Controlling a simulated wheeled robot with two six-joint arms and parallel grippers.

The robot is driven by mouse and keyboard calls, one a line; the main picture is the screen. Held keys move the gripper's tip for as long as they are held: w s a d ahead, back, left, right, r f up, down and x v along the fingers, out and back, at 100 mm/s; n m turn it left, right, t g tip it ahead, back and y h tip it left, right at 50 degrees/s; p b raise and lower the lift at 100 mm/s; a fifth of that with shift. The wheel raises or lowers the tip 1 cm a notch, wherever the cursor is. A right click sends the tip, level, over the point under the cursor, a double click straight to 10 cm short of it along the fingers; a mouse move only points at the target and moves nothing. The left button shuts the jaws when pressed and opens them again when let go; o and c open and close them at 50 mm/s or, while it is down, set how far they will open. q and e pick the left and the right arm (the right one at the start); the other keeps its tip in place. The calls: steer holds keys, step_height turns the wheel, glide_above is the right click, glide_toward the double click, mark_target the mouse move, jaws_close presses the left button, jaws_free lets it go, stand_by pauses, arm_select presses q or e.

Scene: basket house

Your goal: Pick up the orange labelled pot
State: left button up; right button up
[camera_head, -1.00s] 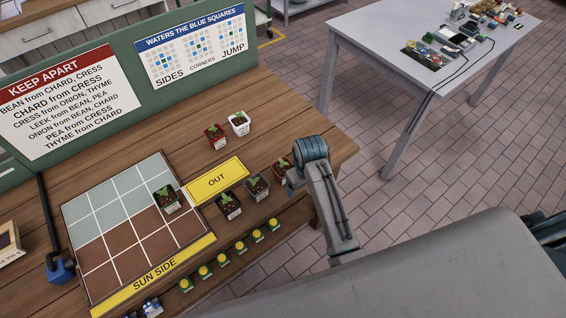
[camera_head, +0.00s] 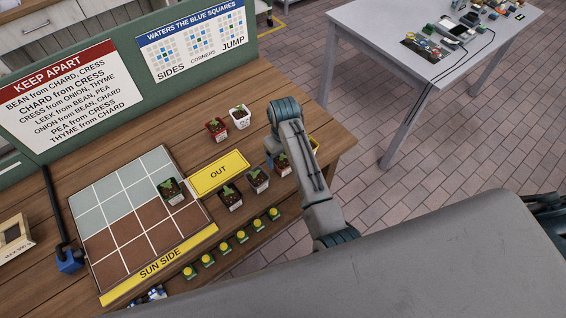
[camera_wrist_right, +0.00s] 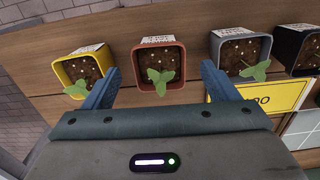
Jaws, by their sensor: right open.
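The orange pot (camera_wrist_right: 160,62) holds dark soil and a small green seedling, with a white label at its back rim. In the right wrist view it stands upright, ahead of and between the two fingers of my right gripper (camera_wrist_right: 160,82). The gripper is open, with one finger towards each side of the pot; I cannot tell whether either finger touches it. In the head view the orange pot (camera_head: 282,165) shows beside my right arm, which partly covers it. My left gripper is not in view.
A yellow pot (camera_wrist_right: 76,68) and a grey pot (camera_wrist_right: 240,54) stand close on either side, with a black pot (camera_wrist_right: 303,50) beyond. The yellow OUT sign (camera_head: 219,173), planting grid (camera_head: 110,212) and red pot (camera_head: 216,130) lie further left on the bench.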

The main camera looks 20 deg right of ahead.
mark_target(283, 160)
steer(key=shift+f+p, duration=0.3)
steer(key=f, duration=0.1)
steer(key=f+p, duration=0.1)
steer(key=f, duration=0.1)
steer(key=shift+w+a+f, duration=0.1)
steer(key=shift+w, duration=0.15)
steer(key=shift+f, duration=0.5)
steer(key=c, duration=1.3)
